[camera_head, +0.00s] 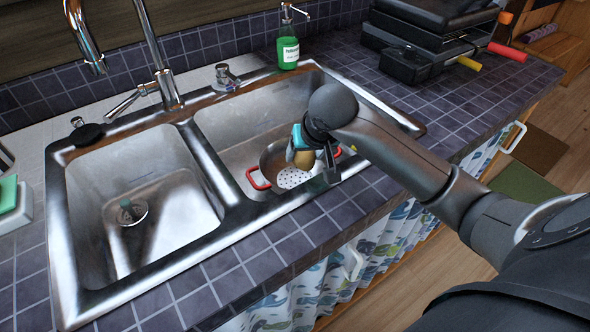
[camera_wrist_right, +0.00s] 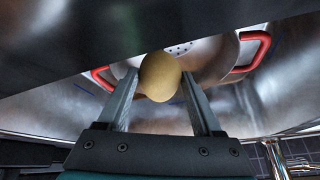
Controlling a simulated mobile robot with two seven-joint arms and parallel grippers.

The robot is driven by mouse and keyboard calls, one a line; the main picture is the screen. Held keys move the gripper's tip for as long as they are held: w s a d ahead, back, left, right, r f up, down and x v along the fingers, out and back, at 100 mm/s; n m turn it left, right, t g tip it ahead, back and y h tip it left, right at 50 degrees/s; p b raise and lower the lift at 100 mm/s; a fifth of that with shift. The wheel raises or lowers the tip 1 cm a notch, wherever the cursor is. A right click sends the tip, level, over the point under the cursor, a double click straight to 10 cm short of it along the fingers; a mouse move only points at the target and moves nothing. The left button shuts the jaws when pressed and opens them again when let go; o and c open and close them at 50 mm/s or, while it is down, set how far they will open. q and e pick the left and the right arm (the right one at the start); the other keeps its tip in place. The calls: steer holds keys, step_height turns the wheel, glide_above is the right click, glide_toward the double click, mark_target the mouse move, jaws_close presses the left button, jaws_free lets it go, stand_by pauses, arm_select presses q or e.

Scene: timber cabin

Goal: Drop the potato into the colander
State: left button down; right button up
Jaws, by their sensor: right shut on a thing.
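The potato (camera_wrist_right: 160,76) is brown-yellow and sits between the two fingers of my right gripper (camera_wrist_right: 160,88), which is shut on it. In the head view the potato (camera_head: 304,160) shows partly behind my right gripper (camera_head: 318,162), over the colander. The colander (camera_head: 292,177) is a metal bowl with holes and red handles, standing in the right sink basin. It also shows in the wrist view (camera_wrist_right: 215,60) beyond the potato. My right arm and gripper hide part of its far right side. My left gripper is not in view.
The right basin (camera_head: 240,125) surrounds the colander, and the left basin (camera_head: 165,195) is empty apart from its drain. A green soap bottle (camera_head: 288,48) and a tall faucet (camera_head: 165,80) stand behind. Dark toolboxes (camera_head: 415,50) are at the back right.

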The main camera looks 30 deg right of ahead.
steer(key=o, duration=1.3)
steer(key=shift+c, duration=0.2)
steer(key=shift+o, duration=1.1)
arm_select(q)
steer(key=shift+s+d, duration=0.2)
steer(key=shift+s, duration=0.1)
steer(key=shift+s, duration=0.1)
arm_select(e)
steer(key=shift+r, duration=0.15)
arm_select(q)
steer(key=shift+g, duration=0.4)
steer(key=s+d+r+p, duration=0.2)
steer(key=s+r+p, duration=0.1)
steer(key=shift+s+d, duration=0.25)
arm_select(e)
steer(key=v, duration=1.5)
